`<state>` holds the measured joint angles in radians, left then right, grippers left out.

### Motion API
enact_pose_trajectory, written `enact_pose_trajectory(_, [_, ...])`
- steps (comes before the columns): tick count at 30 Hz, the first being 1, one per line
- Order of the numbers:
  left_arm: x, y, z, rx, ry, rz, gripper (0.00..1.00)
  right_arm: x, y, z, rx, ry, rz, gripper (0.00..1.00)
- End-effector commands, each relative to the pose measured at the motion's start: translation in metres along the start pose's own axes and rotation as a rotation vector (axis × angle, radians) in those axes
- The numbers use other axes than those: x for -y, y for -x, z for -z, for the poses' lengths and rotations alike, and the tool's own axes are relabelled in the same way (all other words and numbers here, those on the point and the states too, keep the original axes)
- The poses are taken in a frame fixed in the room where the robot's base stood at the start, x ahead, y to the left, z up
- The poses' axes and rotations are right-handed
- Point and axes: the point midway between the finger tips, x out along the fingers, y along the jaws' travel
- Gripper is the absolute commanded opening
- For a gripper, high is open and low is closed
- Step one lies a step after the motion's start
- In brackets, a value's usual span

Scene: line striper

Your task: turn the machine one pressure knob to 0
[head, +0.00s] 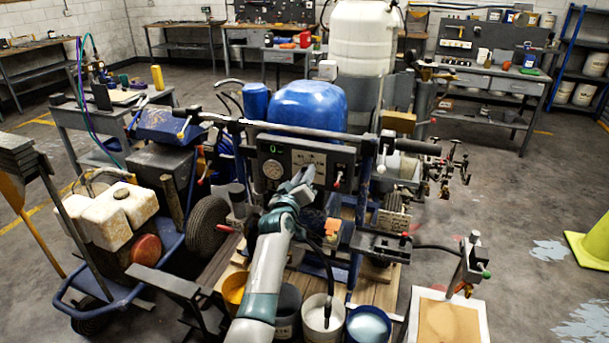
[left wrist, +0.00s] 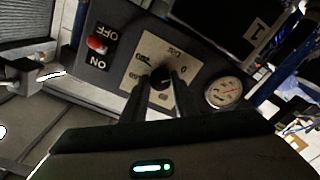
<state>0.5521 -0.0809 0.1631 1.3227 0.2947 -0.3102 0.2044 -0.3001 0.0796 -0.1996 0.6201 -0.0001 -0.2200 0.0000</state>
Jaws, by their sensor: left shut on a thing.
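The line striper machine (head: 350,150) stands in the middle of the head view, with a dark control panel (head: 326,157) below its handlebar. In the left wrist view the panel carries a black pressure knob (left wrist: 161,77) on a pale dial plate (left wrist: 150,62), with a 0 at the plate's right side. My left gripper (left wrist: 160,92) is shut on the knob, a finger on each side. In the head view my left gripper (head: 300,184) covers the knob. The knob's exact pointer direction is hard to read. My right gripper is not in view.
Beside the knob are a round gauge (left wrist: 223,92), a red ON/OFF switch (left wrist: 97,44) and a plate marked 1 (left wrist: 256,30). Buckets (head: 368,326) stand below the panel. A blue cart (head: 135,240) is at left. The floor at right is mostly open.

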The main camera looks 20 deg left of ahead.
Motion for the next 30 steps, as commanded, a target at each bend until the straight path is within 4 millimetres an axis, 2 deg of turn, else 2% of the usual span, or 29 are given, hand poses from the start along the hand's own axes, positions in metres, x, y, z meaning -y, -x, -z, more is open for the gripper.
enact_pose_trajectory(11, [0.0014,0.0005,-0.0031,0.005,0.007,0.002,0.04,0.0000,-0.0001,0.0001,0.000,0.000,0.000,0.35])
enact_pose_trajectory(12, [0.0013,0.0005,-0.0030,0.005,0.006,0.002,0.35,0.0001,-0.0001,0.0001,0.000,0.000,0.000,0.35])
enact_pose_trajectory(13, [0.0012,0.0004,-0.0029,0.005,0.006,0.002,0.43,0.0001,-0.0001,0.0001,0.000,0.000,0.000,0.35])
enact_pose_trajectory(14, [0.0011,0.0004,-0.0026,0.005,0.006,0.002,0.45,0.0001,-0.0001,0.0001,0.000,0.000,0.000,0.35])
enact_pose_trajectory(25, [0.0005,0.0013,-0.0011,0.002,0.005,0.001,0.45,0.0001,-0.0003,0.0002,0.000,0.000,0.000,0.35])
enact_pose_trajectory(30, [0.0005,0.0084,-0.0013,0.000,0.004,0.000,0.45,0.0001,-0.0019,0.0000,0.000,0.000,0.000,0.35])
